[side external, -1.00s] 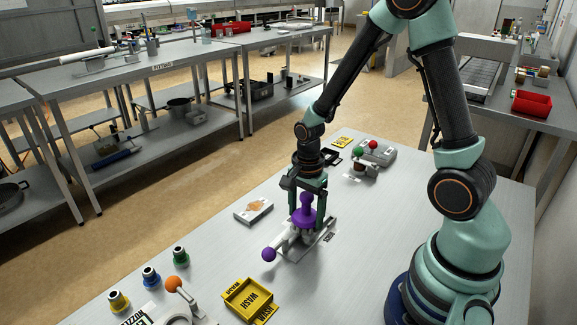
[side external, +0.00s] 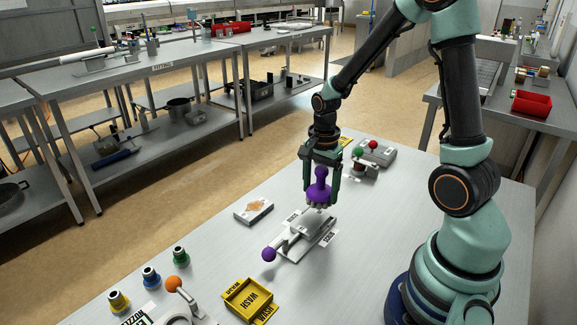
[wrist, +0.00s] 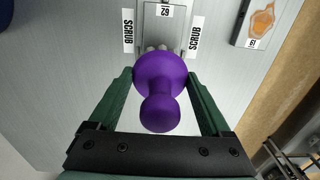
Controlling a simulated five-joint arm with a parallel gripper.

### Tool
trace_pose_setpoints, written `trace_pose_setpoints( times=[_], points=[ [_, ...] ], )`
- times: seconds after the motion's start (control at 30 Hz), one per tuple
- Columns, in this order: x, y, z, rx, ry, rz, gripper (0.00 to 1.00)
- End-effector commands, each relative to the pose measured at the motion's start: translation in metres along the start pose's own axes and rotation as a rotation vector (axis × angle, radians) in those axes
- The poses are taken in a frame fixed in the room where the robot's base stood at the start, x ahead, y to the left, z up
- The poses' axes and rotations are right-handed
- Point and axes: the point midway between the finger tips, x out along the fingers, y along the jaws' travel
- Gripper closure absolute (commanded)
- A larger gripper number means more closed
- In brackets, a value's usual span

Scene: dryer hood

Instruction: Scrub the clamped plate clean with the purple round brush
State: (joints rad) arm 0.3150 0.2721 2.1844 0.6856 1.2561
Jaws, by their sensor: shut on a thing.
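The purple round brush (side external: 319,190) has a round knob and a wide head with pale bristles below. My gripper (side external: 320,201) is shut on it, one finger on each side; in the wrist view the brush (wrist: 160,78) is between the green fingers. A pale grey plate (side external: 303,226) lies in the scrub clamp (side external: 288,245), which has a purple ball lever (side external: 268,254). The brush is at or just past the plate's far end; I cannot tell whether its bristles touch anything. In the wrist view the plate (wrist: 164,20) bears a number label. No stain shows on its visible part.
A plate with an orange-brown stain (side external: 253,211) lies left of the clamp. A yellow WASH tray (side external: 248,299) and an orange-ball lever (side external: 174,284) are in front. A device with red and green balls (side external: 374,155) stands behind. Coloured nozzles (side external: 151,277) stand front left.

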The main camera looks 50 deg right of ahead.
Motion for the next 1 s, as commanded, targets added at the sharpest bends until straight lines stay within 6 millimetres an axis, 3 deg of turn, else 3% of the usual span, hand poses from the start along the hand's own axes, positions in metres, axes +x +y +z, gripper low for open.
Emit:
trace_pose_setpoints(
  times=[0.4,1.0],
  points=[
    [-0.037,-0.001,0.0,0.0,0.001,-0.004,0.62],
    [-0.04,0.0,0.0,0.0,0.0,-0.001,0.62]
  ],
)
